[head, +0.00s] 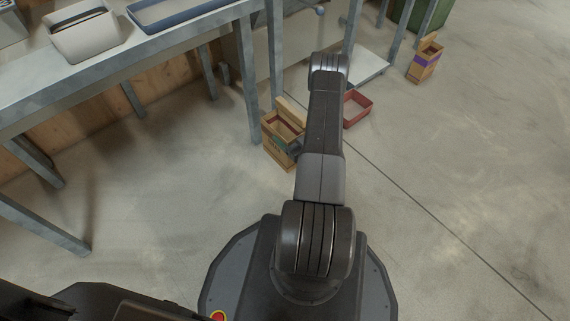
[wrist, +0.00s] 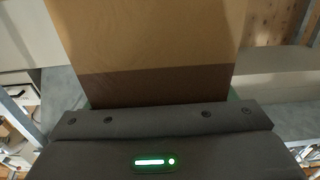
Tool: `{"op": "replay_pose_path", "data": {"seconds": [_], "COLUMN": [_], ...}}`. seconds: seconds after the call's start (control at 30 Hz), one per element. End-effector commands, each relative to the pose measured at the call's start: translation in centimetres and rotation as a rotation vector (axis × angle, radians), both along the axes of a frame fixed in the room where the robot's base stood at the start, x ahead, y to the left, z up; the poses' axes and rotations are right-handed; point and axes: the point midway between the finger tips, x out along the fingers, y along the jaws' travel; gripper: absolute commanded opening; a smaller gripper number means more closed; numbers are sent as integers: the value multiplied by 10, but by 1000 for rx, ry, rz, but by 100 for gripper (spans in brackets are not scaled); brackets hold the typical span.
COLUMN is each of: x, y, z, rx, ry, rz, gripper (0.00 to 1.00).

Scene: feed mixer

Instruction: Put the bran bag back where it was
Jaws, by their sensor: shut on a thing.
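A brown paper bag (wrist: 150,40) with a dark brown band fills the upper middle of the wrist view, right against my gripper (wrist: 160,118). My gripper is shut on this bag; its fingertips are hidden. In the head view a brown bag (head: 280,150) with a green mark and an open top is just left of my arm, near a table leg; it appears to be the held one. Its label is too small to read, and I cannot tell whether it touches the floor. My arm hides most of the gripper there.
A metal table (head: 150,55) at the upper left carries a pale bin (head: 82,42) and a blue tray (head: 165,22). A red tray (head: 357,108) lies on the floor right of my arm. Another bag with a purple band (head: 424,62) stands farther right. The floor at right is clear.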

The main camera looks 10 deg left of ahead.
Motion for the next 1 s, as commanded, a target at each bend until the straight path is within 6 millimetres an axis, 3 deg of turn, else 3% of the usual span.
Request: {"op": "replay_pose_path", "data": {"seconds": [0.2, 0.6, 0.97, 1.0], "x": [-1, 0, 0, 0], "y": [0, 0, 0, 0], "z": [-45, -92, -94, -94], "rx": [0, 0, 0, -1], "ry": [1, 0, 0, 1], "rz": [-1, -2, -2, -2], "gripper": [32, 32, 32, 78]}}
